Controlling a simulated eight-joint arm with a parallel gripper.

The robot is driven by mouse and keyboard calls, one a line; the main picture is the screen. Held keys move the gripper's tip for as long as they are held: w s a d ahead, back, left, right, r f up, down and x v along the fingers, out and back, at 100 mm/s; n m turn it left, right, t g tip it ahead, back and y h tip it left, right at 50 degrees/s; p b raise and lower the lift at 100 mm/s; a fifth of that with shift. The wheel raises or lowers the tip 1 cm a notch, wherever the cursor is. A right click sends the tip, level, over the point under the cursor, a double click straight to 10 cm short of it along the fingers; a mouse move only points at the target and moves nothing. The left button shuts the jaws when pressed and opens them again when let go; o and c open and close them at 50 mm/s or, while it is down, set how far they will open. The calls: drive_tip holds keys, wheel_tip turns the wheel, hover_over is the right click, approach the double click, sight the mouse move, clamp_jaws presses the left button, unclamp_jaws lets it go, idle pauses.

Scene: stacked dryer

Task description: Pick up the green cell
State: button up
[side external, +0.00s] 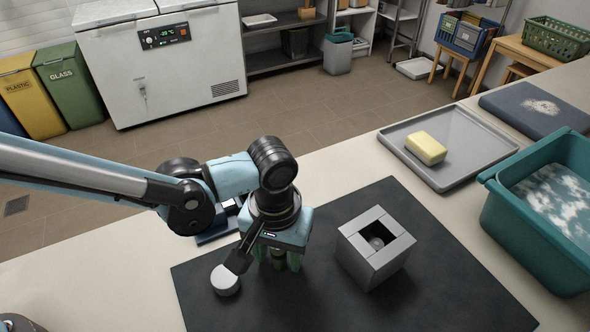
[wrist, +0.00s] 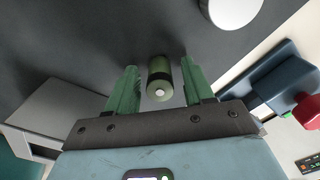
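The green cell (wrist: 159,80) is a small green cylinder with a dark band and a pale round spot on its near end. In the wrist view it lies between the two green fingers of my gripper (wrist: 158,66), with a gap visible on each side. My gripper is open. In the side external view my gripper (side external: 278,262) points down low over the dark mat (side external: 320,305). I cannot clearly tell the cell from the green fingers there.
A white round disc (side external: 225,280) is close left of my gripper. A grey block (side external: 375,250) with a square opening stands to the right. A dark blue device (side external: 217,232) is behind. A grey tray (side external: 465,150) with a yellow block (side external: 426,147) and a teal tub (side external: 530,235) are farther right.

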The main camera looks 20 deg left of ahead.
clamp_jaws()
drive_tip(key=shift+r, duration=0.15)
drive_tip(key=shift+r, duration=0.3)
drive_tip(key=r, duration=0.3)
drive_tip(key=shift+s+d+r, duration=0.1)
drive_tip(key=shift+s+r, duration=0.15)
drive_tip(key=shift+r, duration=0.1)
drive_tip(key=s+d+r, duration=0.2)
drive_tip(key=s+r, duration=0.4)
drive_tip(key=s, duration=0.4)
drive_tip(key=n, duration=0.2)
approach(278, 252)
drive_tip(key=a+r, duration=0.1)
drive_tip(key=w+a+r+n, duration=0.1)
drive_tip(key=w+a, duration=0.8)
drive_tip(key=w, duration=0.3)
drive_tip(key=shift+r, duration=0.2)
